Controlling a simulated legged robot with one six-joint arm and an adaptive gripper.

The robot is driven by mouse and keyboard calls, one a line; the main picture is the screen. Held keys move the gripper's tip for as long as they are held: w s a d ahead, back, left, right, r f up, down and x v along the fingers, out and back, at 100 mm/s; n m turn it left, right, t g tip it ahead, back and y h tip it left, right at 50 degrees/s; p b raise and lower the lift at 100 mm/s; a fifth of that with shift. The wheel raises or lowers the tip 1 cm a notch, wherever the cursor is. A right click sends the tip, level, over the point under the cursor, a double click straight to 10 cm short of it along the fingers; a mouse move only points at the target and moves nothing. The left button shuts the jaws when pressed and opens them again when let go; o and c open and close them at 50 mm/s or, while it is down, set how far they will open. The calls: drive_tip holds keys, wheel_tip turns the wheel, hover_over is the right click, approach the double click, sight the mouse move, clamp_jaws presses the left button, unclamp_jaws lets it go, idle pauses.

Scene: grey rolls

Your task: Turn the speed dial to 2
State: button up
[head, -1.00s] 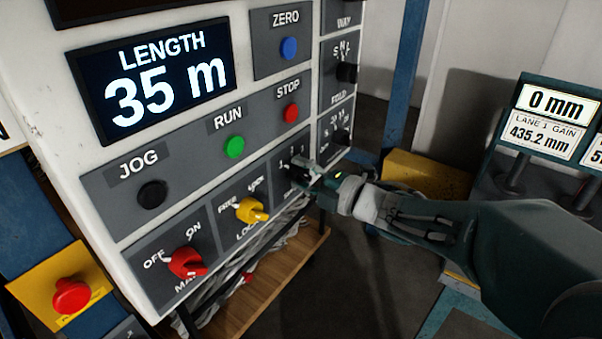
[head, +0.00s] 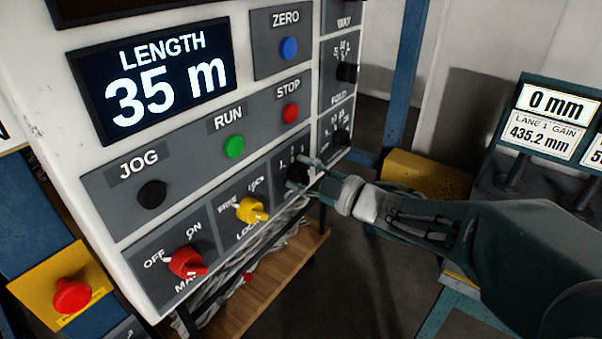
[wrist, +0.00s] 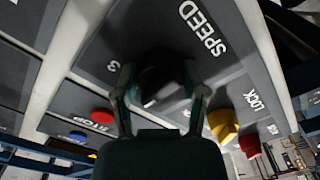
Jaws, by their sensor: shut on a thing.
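The speed dial (wrist: 160,72) is a dark round knob on a grey plate marked SPEED in the wrist view. In the head view the dial (head: 296,170) sits at the right end of the panel's lower row, with small position marks above it. My gripper (wrist: 160,90) has one finger on each side of the dial and is shut on it. In the head view my gripper (head: 305,172) reaches the dial from the right. A 3 shows beside the dial in the wrist view. The dial's exact setting cannot be read.
The yellow lock knob (head: 251,211) and red main knob (head: 187,263) are left of the dial. Above are a red stop button (head: 291,113), a green run button (head: 233,146) and a black dial (head: 340,137). Cables hang below the panel.

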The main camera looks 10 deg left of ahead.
drive_tip(key=shift+f+m, duration=0.35)
drive_tip(key=shift+m, duration=0.05)
drive_tip(key=o, duration=1.2)
drive_tip(key=shift+c, duration=0.2)
drive_tip(key=shift+r, duration=0.1)
drive_tip(key=shift+r, duration=0.1)
drive_tip(key=v, duration=1.2)
drive_tip(key=shift+a, duration=0.1)
